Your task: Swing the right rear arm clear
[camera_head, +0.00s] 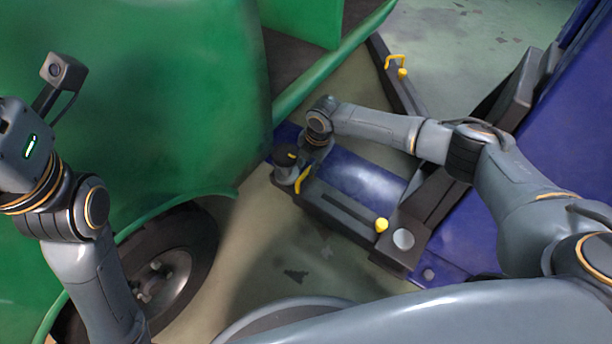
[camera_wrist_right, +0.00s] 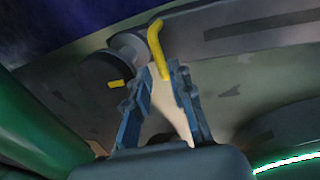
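A dark lift arm (camera_head: 345,215) reaches out from the blue lift post, low over the floor. Its free end carries a round pad (camera_head: 286,160) and a bent yellow handle (camera_head: 302,180). My right gripper (camera_head: 310,160) hangs right above this end; its fingers are mostly hidden in the head view. In the right wrist view, the gripper (camera_wrist_right: 162,75) is open. The yellow handle (camera_wrist_right: 157,47) stands at the gap between its fingertips, and I cannot tell whether they touch. The pad (camera_wrist_right: 105,72) is just left of the fingers. My left gripper's fingers are outside the picture.
The green rickshaw (camera_head: 150,90) fills the left, with a wheel (camera_head: 175,255) near the arm's pad end. A second lift arm (camera_head: 400,90) with a yellow handle (camera_head: 395,62) lies farther back. A blue lift post (camera_head: 540,150) stands right. Floor shows bare at the upper right.

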